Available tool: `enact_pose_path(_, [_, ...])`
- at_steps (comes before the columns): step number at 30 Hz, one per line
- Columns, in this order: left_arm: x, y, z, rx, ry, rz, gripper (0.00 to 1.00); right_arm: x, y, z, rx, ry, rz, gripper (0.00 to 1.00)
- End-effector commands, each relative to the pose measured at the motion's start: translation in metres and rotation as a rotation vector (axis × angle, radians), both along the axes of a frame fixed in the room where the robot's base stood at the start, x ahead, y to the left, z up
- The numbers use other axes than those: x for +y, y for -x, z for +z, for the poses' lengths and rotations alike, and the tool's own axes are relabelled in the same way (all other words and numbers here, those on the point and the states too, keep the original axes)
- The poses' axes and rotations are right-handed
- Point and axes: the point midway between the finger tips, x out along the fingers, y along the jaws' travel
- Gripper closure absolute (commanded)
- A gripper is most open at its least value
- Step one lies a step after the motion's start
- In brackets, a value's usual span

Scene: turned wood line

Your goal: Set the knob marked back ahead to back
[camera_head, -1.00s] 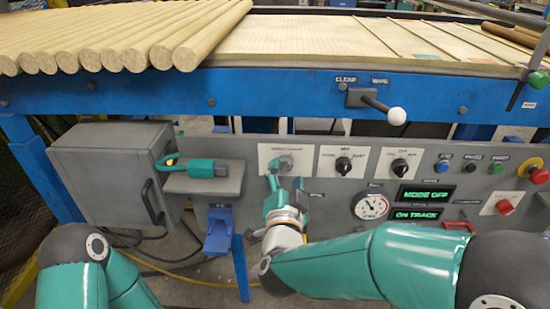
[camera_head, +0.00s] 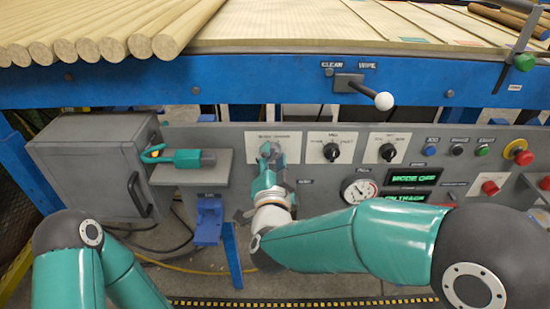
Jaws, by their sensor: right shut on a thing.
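The knob (camera_head: 266,148) is a grey selector on a white plate (camera_head: 291,142), the leftmost of three such plates on the grey control panel. The small lettering above it is too blurred to read surely. My right gripper (camera_head: 269,161) reaches up to it from below and is shut on it. Its fingers hide much of the knob, so I cannot tell which way its pointer faces. My left arm shows at the lower left, but its gripper is out of view.
Two black knobs (camera_head: 331,152) (camera_head: 387,152) sit to the right on white plates. A teal-handled tool (camera_head: 187,158) lies on a shelf at left. A white-tipped lever (camera_head: 384,101) sticks out above.

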Motion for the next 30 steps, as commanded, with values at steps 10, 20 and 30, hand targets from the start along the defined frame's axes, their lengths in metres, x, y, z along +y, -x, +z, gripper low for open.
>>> enact_pose_path(10, [0.0, 0.0, 0.002, 0.0, 0.0, -0.001, 0.6, 0.0, -0.001, -0.002, 0.005, 0.086, -0.01, 0.98])
enact_pose_path(20, [0.0, 0.0, 0.009, 0.0, 0.0, -0.001, 0.6, 0.0, 0.0, -0.003, 0.007, 0.338, -0.007, 0.98])
enact_pose_path(30, [0.0, 0.0, 0.021, 0.0, 0.0, -0.001, 0.6, -0.001, 0.0, -0.003, 0.007, 0.66, -0.006, 0.98])
